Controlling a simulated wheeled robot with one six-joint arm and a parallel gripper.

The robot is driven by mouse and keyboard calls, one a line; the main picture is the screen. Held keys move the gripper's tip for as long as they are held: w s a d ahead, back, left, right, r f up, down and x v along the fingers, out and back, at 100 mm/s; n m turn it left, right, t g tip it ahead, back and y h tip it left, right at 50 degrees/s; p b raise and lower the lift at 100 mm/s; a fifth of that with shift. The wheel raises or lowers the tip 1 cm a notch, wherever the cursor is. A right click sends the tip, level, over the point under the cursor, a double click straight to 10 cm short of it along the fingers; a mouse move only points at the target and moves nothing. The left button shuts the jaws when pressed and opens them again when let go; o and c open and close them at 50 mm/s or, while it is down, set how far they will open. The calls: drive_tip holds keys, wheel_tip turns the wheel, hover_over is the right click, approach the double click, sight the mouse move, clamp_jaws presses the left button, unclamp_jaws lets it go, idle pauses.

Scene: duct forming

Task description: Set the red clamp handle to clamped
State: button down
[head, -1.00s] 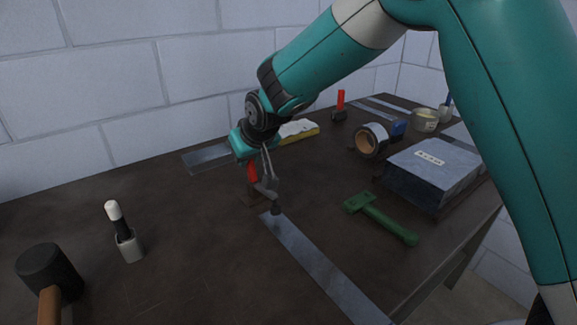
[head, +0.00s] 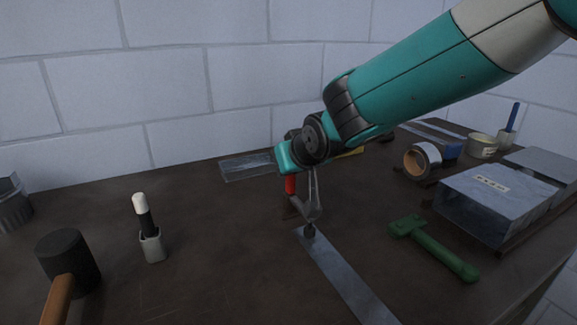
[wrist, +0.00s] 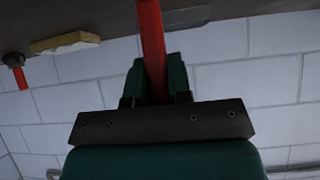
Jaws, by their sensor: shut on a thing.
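The red clamp handle (head: 291,185) stands roughly upright above the workbench in the head view. In the wrist view the red handle (wrist: 152,40) runs between the two green fingers. My gripper (wrist: 157,72) is shut on it; in the head view my gripper (head: 288,160) comes from above and covers the handle's top. Whether the tip presses on the strip cannot be told. The clamp's base is partly hidden.
A green tool (head: 435,248), a sheet-metal duct box (head: 490,200) and a tape roll (head: 420,160) lie to the right. A white-capped marker in a holder (head: 148,230) and a black mallet (head: 68,262) stand left. A block wall (head: 200,80) closes the back.

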drive_tip(key=c, duration=1)
unclamp_jaws()
drive_tip(key=shift+c, duration=0.2)
drive_tip(key=v, duration=1.7)
drive_tip(key=shift+s, duration=0.25)
drive_tip(key=shift+d+r, duration=0.1)
drive_tip(key=shift+r, duration=0.05)
drive_tip(key=s+d+n+g+p, duration=0.1)
drive_tip(key=s+d+g+p, duration=0.3)
drive_tip(key=s, duration=0.6)
drive_tip(key=s+d+n+g+p, duration=0.1)
drive_tip(key=s+d+g+p, duration=0.3)
drive_tip(key=s, duration=0.6)
drive_tip(key=g+p, duration=0.1)
drive_tip(key=p, duration=0.1)
drive_tip(key=shift+s+r+p, duration=0.2)
drive_tip(key=shift+r+p, duration=0.15)
drive_tip(key=shift+p, duration=0.05)
